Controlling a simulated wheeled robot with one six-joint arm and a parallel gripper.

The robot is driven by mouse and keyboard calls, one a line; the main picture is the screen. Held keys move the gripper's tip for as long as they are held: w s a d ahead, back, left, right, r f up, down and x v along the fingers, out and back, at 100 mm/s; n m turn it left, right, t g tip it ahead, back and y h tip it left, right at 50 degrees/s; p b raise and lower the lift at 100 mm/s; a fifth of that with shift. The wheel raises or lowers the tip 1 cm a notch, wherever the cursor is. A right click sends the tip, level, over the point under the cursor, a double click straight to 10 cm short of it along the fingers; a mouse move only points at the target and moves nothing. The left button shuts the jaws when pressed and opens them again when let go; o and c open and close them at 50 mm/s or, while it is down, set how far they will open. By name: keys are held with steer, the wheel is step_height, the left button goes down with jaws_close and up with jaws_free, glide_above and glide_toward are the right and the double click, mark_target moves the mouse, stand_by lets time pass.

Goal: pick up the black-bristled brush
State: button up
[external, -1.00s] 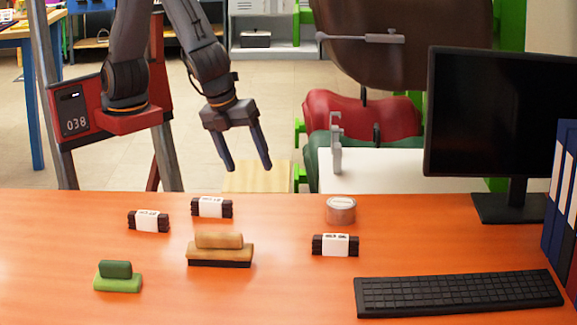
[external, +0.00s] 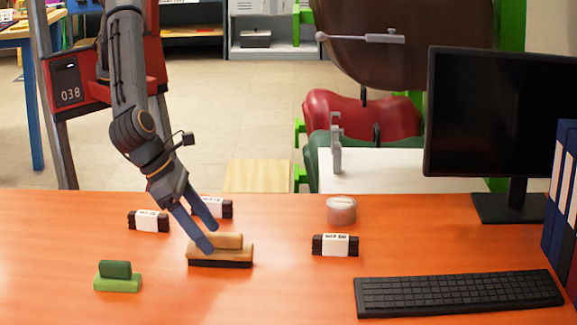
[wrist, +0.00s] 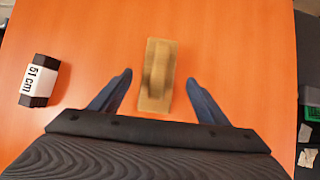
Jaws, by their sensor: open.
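The black-bristled brush (external: 222,253) has a tan wooden body with a raised grip and a dark bristle layer underneath. It sits flat on the orange table. In the wrist view the brush (wrist: 157,76) lies ahead, roughly between the lines of my two fingers, and looks slightly blurred. My gripper (external: 213,240) is open and empty, with its fingers pointing down at the brush's grip. In the wrist view my gripper (wrist: 159,76) has its fingertips on either side of the brush, with space between. I cannot tell whether a finger touches it.
A green brush (external: 117,277) stands at the front left. Dark bundles with white labels (external: 149,221) (external: 335,245) lie on either side, another (external: 217,208) behind my gripper. A tin (external: 341,211), keyboard (external: 458,292) and monitor (external: 500,115) are to the right.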

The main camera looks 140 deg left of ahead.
mark_target(219, 247)
steer(key=p+x, duration=0.1)
steer(key=x, duration=0.3)
steer(key=shift+w+a+f, duration=0.2)
steer(key=shift+a+f, duration=0.05)
steer(key=shift+a, duration=0.1)
steer(key=c, duration=1.2)
